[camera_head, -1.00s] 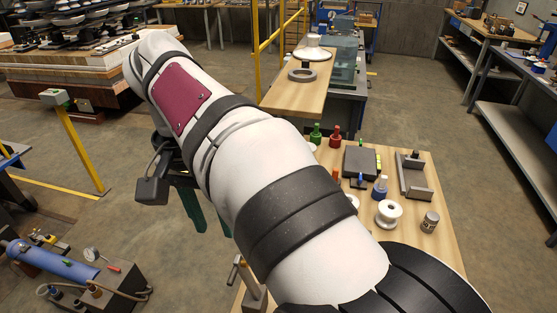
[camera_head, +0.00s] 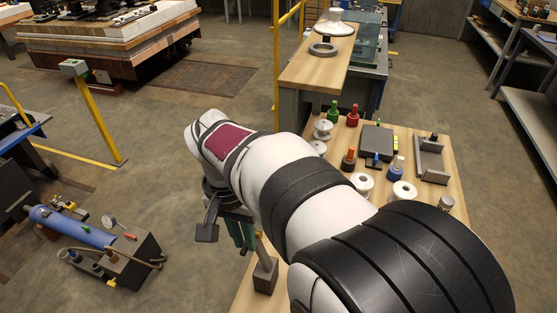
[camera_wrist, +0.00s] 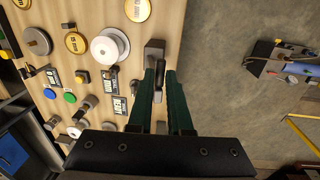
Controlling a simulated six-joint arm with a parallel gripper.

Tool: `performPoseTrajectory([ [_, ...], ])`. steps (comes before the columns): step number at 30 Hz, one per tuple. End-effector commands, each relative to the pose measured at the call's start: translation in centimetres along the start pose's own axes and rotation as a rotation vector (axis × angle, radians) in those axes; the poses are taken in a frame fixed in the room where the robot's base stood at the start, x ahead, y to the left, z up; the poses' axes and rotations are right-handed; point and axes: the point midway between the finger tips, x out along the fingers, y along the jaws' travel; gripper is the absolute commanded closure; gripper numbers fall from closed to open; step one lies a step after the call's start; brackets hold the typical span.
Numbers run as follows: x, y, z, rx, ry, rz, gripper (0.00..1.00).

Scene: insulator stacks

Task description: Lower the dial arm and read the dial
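A grey block with an upright post (camera_head: 265,274) stands on the near wooden bench, beside my gripper. The wrist view shows a grey block (camera_wrist: 154,46) with a dark lever-like part between and just beyond my fingertips; contact is unclear. I cannot tell for sure whether this is the dial arm. My gripper (camera_wrist: 161,76) has two green fingers, parallel with a narrow gap. In the head view my gripper (camera_head: 242,234) points down at the bench's left edge. A small round gauge (camera_head: 109,222) sits on the blue-cylinder unit on the floor; its reading is too small to tell.
The bench (camera_wrist: 165,20) carries a white spool (camera_wrist: 110,46), gold discs (camera_wrist: 76,42), coloured buttons and small labels. A dark box (camera_head: 378,142) and a grey channel bracket (camera_head: 431,160) stand farther back. Left of the bench is open floor, with a yellow post (camera_head: 97,120).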

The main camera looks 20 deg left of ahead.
Motion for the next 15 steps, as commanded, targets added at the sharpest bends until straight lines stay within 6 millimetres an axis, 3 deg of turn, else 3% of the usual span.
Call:
performPoseTrajectory([
  [3,-0.02,0.00,-0.01,0.000,0.000,0.000,1.00],
  [15,-0.05,-0.01,-0.02,0.000,0.001,-0.001,1.00],
])
